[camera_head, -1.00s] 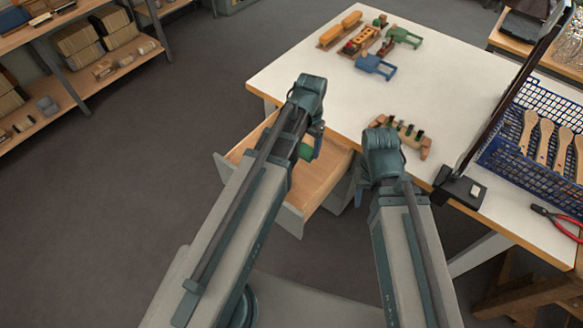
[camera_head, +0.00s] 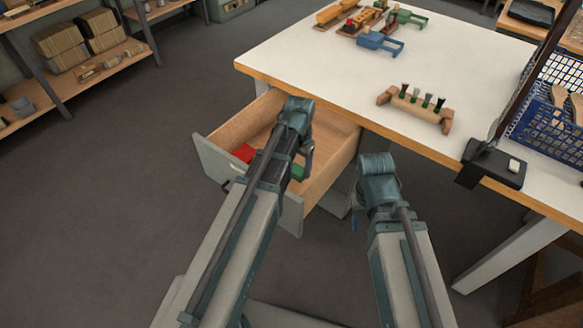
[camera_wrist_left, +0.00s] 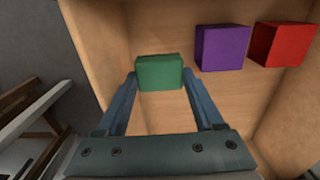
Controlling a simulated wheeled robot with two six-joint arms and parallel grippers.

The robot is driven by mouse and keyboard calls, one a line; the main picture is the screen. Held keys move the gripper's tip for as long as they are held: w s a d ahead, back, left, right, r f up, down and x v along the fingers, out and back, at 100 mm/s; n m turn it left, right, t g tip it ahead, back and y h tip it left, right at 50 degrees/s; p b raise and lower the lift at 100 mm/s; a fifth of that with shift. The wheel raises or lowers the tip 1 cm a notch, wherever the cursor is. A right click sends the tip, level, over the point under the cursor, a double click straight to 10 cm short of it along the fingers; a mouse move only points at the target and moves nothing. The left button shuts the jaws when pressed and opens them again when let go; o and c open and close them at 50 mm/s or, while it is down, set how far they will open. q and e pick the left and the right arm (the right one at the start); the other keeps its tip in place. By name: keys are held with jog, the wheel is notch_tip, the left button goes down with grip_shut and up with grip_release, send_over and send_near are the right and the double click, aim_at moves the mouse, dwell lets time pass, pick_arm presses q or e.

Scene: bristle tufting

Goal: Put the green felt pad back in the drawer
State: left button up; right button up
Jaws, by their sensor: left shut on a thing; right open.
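The green felt pad (camera_wrist_left: 160,72) is a small green block between the fingertips of my left gripper (camera_wrist_left: 161,84) in the left wrist view. In the head view the pad (camera_head: 298,172) shows partly behind my left gripper (camera_head: 299,160), over the open drawer. The wooden drawer (camera_head: 335,170) is pulled out under the table. I cannot tell whether the pad touches its floor. My right gripper (camera_head: 356,218) is open, outside the drawer to its right, its fingers mostly hidden by its wrist.
A purple block (camera_wrist_left: 222,48) and a red block (camera_wrist_left: 284,44) lie in the drawer beside the pad. The white table (camera_head: 330,70) carries a wooden brush rack (camera_head: 418,106), a blue basket (camera_head: 552,132) and a black stand base (camera_head: 492,166).

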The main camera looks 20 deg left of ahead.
aim_at(298, 193)
pick_arm(q)
jog(key=shift+f+b, duration=5.05)
jog(key=shift+f, duration=0.3)
jog(key=shift+r, duration=0.1)
jog(key=o, duration=0.8)
jog(key=shift+f, duration=0.2)
jog(key=shift+c, duration=0.2)
jog(key=o, duration=0.4)
jog(key=shift+o, duration=0.2)
jog(key=shift+r, duration=0.15)
notch_tip(298, 193, up, 12)
jog(key=p, duration=1.2)
jog(key=shift+r, duration=0.1)
